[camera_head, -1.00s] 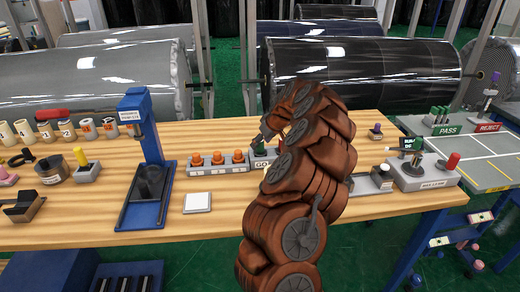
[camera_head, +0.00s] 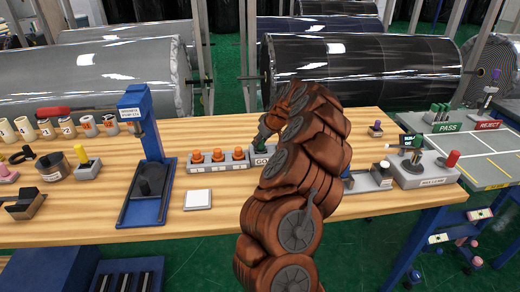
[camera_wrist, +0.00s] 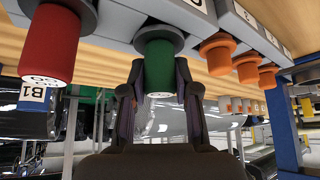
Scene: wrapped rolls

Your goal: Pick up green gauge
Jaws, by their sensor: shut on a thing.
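The green gauge (camera_wrist: 159,66) is a short green cylinder, seen in the wrist view with its base at a round dark grey collar. My gripper (camera_wrist: 160,92) has its two dark fingers on either side of the green gauge and is shut on it. In the head view my gripper (camera_head: 266,138) is above the GO block at the right end of the row of orange plugs; my brown arm hides much of that spot. A red gauge (camera_wrist: 50,42) stands beside the green one in the wrist view, in its own collar.
Several orange plugs (camera_head: 217,156) stand in a grey block left of my gripper. A blue press stand (camera_head: 150,190) and a white pad (camera_head: 198,199) are farther left. A grey control box (camera_head: 425,172) stands right of my arm. Bare wood lies along the front table edge.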

